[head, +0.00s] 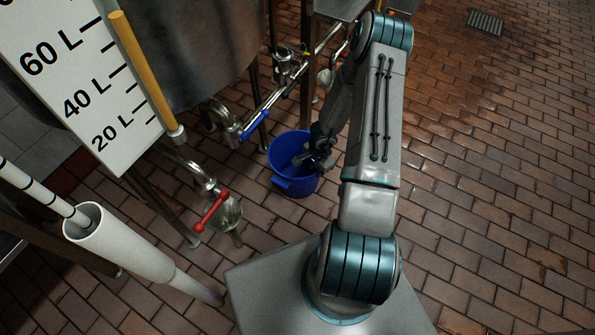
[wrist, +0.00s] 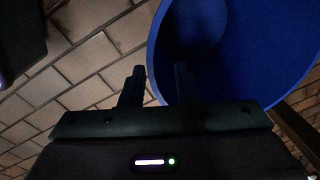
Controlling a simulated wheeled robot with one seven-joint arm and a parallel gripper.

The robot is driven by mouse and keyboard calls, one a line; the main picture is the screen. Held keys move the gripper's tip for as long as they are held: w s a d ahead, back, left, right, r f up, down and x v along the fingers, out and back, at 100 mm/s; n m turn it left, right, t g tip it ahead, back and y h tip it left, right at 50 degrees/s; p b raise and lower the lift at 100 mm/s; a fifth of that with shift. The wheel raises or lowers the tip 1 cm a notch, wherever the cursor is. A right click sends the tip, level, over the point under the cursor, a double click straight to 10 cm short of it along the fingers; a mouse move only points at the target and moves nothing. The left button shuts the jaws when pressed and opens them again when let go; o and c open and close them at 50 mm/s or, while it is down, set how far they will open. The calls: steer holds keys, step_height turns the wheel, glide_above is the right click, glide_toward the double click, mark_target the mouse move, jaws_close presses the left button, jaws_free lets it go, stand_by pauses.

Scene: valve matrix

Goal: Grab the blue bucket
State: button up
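The blue bucket (head: 293,178) stands on the brick floor below the pipes, just left of my arm in the head view. It is open at the top and looks empty. My gripper (head: 318,160) is at the bucket's right rim in the head view, covering part of it. In the wrist view the bucket (wrist: 270,60) fills the upper right. My gripper (wrist: 157,80) shows two dark fingers apart there, one outside the bucket and one over its inside, with the near rim between them. I cannot tell whether either finger touches the wall.
A pipe with a blue-handled valve (head: 255,124) runs above and left of the bucket. A red-handled valve (head: 211,211) is lower left. A large tank (head: 195,45) and a white pipe (head: 120,245) stand at the left. The brick floor (head: 500,180) on the right is clear.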

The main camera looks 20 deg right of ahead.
mark_target(314, 177)
steer(key=f+b, duration=0.2)
steer(key=f, duration=0.2)
steer(key=shift+w+f+b, duration=0.25)
steer(key=shift+f+b, duration=0.05)
steer(key=shift+b, duration=0.1)
jaws_close()
steer(key=shift+r, duration=0.1)
stand_by(0.9)
